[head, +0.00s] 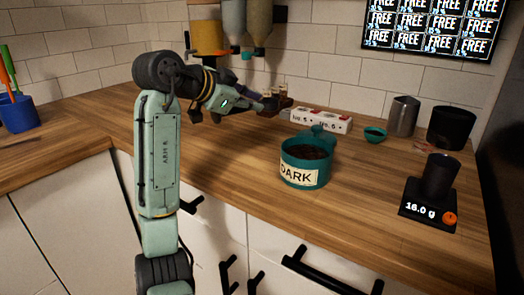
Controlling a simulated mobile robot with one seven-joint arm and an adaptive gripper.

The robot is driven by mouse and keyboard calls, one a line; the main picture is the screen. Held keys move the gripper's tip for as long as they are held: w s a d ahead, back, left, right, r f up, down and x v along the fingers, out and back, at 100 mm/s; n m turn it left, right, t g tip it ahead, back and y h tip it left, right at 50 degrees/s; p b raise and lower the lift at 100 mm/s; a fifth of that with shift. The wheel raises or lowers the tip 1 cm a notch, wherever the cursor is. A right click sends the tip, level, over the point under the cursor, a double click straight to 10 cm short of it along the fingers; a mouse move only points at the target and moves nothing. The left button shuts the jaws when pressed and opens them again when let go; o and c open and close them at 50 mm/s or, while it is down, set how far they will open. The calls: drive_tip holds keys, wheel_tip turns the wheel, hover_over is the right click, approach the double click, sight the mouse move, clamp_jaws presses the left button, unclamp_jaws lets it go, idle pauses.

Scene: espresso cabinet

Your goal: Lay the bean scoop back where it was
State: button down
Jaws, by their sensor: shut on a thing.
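My gripper (273,104) is at the back of the counter, left of and beyond the teal tin. It is shut on a small dark brown thing (280,97), partly hidden by the fingers; I cannot tell its full shape. The teal tin (304,175), labelled DARK, stands open with dark beans inside. A teal piece (321,133) shows at its back rim; I cannot tell whether it belongs to the tin. A small teal cup-shaped thing (375,135), possibly the bean scoop, lies on the counter to the right of the tin, apart from my gripper.
A steel jug (403,116) and black canister (450,128) stand at the right rear. A black scale (427,205) carries a dark cup (440,176) and reads 16.0. The wooden counter (225,150) is bare left of the tin.

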sight(252, 155)
drive_tip(key=shift+w+a+f, duration=0.1)
drive_tip(key=shift+w+f, duration=0.05)
drive_tip(key=shift+f, duration=0.5)
wheel_tip(252, 155, down, 9)
drive_tip(key=shift+f+p, duration=0.1)
drive_tip(key=shift+p, duration=0.3)
drive_tip(key=shift+f, duration=0.1)
drive_tip(key=shift+f, duration=0.15)
drive_tip(key=c, duration=1.6)
unclamp_jaws()
drive_tip(key=shift+r, duration=0.35)
drive_tip(key=b+v, duration=0.1)
drive_tip(key=v, duration=1.1)
drive_tip(key=shift+b, duration=0.3)
